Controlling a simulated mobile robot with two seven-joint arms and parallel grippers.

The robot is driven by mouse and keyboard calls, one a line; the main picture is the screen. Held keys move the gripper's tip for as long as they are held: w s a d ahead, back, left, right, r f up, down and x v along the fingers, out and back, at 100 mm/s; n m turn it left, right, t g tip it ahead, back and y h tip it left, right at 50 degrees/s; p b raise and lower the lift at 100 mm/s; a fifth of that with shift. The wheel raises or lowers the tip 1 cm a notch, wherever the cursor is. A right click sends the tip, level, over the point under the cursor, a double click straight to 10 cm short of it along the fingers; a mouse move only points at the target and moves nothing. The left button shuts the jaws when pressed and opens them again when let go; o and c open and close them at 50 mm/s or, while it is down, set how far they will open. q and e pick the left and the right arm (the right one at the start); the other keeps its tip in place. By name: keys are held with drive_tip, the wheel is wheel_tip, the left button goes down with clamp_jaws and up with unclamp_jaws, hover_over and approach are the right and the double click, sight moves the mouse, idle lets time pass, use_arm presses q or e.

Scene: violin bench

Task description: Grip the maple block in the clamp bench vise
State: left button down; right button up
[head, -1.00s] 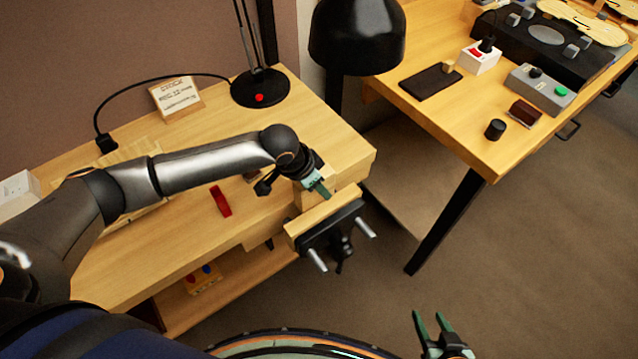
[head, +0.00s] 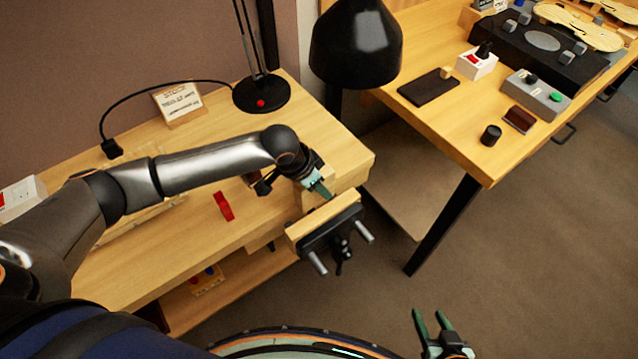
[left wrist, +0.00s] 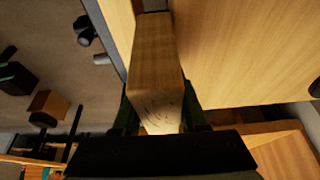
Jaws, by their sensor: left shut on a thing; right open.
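The clamp bench vise (head: 330,225) is on the front right edge of the left bench, with a wooden outer jaw, dark plate, two rods and a handle. My left gripper (head: 320,187) is over the vise, close behind the outer jaw. In the left wrist view it is shut on the maple block (left wrist: 157,75), which runs away from the fingers. The outer jaw (left wrist: 118,22) is left of the block and the bench wood is right of it. Whether both touch it, I cannot tell. My right gripper (head: 432,325) is open and empty, low over the floor.
A red object (head: 223,206) lies on the left bench (head: 190,245). A black lamp (head: 355,45) stands above its back right. A second bench (head: 455,135) at right holds a dark pad, a grey button box and violin parts. Open floor is between and in front.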

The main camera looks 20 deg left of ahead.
use_arm(q)
drive_tip(key=shift+r, duration=0.1)
idle(0.3)
drive_tip(key=shift+p, duration=0.45)
drive_tip(key=shift+p, duration=0.35)
drive_tip(key=shift+f+b, duration=0.55)
drive_tip(key=shift+f, duration=0.75)
idle(0.7)
drive_tip(key=shift+c, duration=1.8)
unclamp_jaws()
